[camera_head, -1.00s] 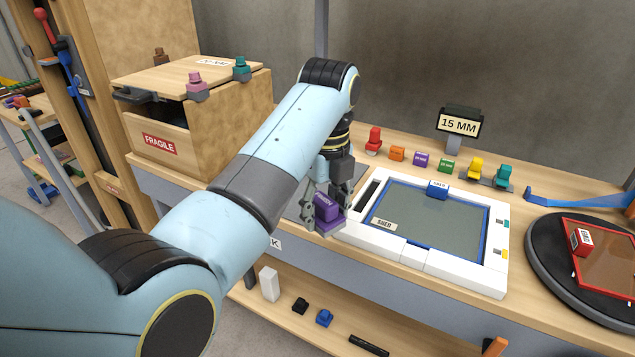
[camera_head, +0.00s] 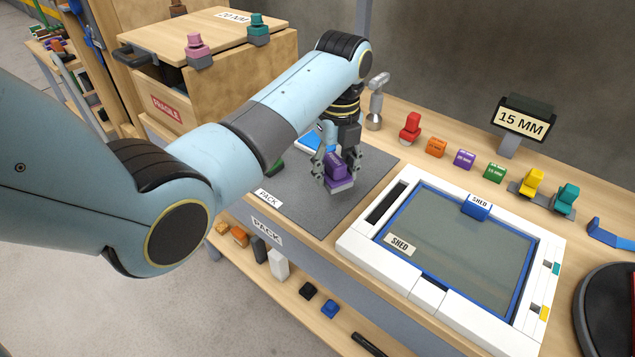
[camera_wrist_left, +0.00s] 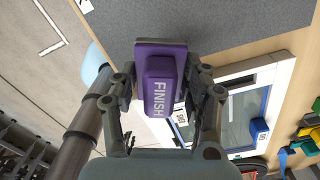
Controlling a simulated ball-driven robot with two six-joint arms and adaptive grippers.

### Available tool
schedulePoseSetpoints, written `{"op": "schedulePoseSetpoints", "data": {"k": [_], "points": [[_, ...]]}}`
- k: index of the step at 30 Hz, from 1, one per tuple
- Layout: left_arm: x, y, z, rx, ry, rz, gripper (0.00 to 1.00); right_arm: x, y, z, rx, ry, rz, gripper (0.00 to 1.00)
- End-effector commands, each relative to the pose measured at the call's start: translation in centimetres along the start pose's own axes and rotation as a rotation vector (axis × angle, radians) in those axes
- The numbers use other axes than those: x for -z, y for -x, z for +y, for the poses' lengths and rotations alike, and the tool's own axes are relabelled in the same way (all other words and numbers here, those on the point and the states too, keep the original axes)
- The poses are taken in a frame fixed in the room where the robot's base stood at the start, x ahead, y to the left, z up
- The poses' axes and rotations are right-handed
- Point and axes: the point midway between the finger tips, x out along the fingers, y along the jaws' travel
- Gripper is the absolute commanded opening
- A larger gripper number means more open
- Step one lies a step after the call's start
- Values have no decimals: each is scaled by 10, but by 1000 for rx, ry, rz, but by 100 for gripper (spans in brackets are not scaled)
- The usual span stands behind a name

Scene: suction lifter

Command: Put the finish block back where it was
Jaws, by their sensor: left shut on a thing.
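The finish block is purple with the word FINISH on it. It shows in the left wrist view (camera_wrist_left: 158,88) and in the head view (camera_head: 338,168). My left gripper (camera_head: 336,172) is shut on it and holds it over the grey PACK mat (camera_head: 300,200), near the mat's right side. In the left wrist view the two fingers (camera_wrist_left: 163,100) press it from both sides. I cannot tell how far it is above the mat. My right gripper is not in view.
A white-framed SHED panel (camera_head: 350,243) lies right of the mat. Several coloured blocks, one a purple block (camera_head: 465,159), stand in a row behind it, by the 15 MM sign (camera_head: 523,121). A wooden FRAGILE box (camera_head: 270,75) stands at the back left. A silver hammer-like tool (camera_head: 375,103) stands behind the gripper.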

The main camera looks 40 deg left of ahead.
Motion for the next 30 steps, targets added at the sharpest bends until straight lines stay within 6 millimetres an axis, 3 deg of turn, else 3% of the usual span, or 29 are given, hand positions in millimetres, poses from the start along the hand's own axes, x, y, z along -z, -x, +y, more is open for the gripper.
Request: {"op": "schedulePoseSetpoints", "data": {"k": [3,8,17,29,30], "points": [[-20,-14,14,-3,2,0,12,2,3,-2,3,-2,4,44],[-32,-25,21,-1,0,1,12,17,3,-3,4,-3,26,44],[-32,-62,21,0,0,2,12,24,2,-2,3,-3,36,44],[-32,-69,21,1,-1,1,12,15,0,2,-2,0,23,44],[-32,-68,21,1,-1,1,50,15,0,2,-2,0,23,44]]}}
